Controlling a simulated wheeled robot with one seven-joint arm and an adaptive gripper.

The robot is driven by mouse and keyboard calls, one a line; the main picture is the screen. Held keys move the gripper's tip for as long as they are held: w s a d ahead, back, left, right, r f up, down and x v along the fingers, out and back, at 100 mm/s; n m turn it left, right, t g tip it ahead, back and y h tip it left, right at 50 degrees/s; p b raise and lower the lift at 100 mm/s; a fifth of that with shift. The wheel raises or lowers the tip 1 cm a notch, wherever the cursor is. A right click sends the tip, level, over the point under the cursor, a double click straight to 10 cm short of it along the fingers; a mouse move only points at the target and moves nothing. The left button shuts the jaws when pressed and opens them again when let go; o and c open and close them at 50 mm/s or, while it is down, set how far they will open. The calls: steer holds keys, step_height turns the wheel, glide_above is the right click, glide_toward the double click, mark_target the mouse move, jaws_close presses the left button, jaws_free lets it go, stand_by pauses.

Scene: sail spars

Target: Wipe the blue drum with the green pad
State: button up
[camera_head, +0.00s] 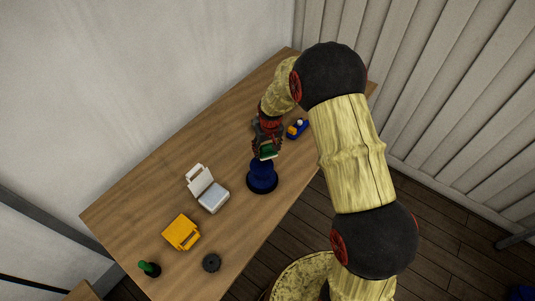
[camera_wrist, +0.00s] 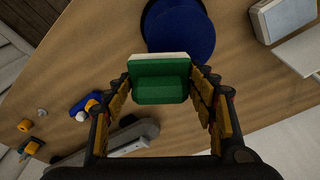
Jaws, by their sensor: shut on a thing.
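My gripper (camera_head: 267,146) is shut on the green pad (camera_wrist: 161,82), which is a green block with a pale layer along its far edge. The blue drum (camera_head: 262,179) stands upright on the wooden table, with a wider dark base. In the wrist view the drum (camera_wrist: 180,30) lies just beyond the pad, partly hidden by it. The pad is at or just above the drum's top; I cannot tell whether they touch.
On the table (camera_head: 130,215) are a white box with a raised lid (camera_head: 213,197), a yellow box (camera_head: 181,232), a black disc (camera_head: 211,262) and a green-topped dark item (camera_head: 149,268). A blue and yellow item (camera_head: 297,129) lies right of my gripper. A long grey item (camera_wrist: 125,140) shows too.

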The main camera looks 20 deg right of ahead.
steer(key=shift+s+a+r, duration=0.15)
steer(key=shift+s+r, duration=0.2)
steer(key=shift+r, duration=0.15)
steer(key=shift+w+r+p, duration=0.2)
steer(key=shift+r+p, duration=0.3)
steer(key=shift+r, duration=0.15)
steer(key=shift+r+p, duration=0.6)
steer(key=shift+r, duration=0.95)
steer(key=shift+s+f, duration=0.1)
